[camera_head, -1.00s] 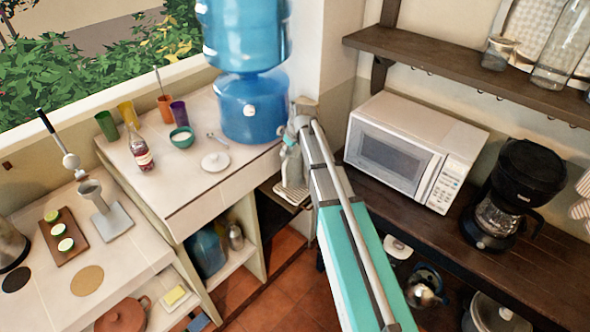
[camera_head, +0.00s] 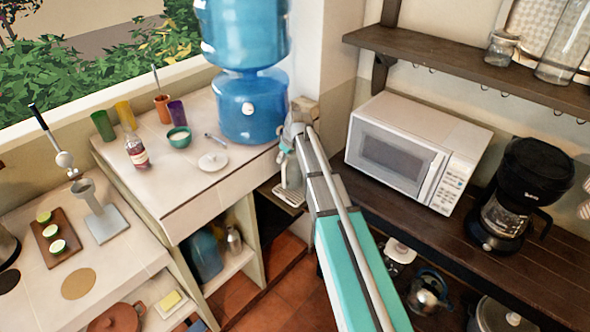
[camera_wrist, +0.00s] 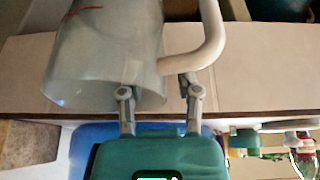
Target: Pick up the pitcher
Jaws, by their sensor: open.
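The pitcher (camera_wrist: 105,50) fills the upper left of the wrist view. It has a translucent grey body with red marks and a pale handle (camera_wrist: 212,35) on its right side. My gripper (camera_wrist: 158,92) is open, with its two fingers apart. The left finger overlaps the pitcher's body near its lower right edge, and the right finger is by the bend of the handle. I cannot tell whether either finger touches it.
A blue water dispenser (camera_head: 250,107) stands on the white counter (camera_head: 190,190), left of my arm. Cups, a bowl and a bottle (camera_head: 137,152) are farther left. A microwave (camera_head: 405,155) and a coffee maker (camera_head: 515,195) stand on the dark counter to the right, under a shelf (camera_head: 470,75).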

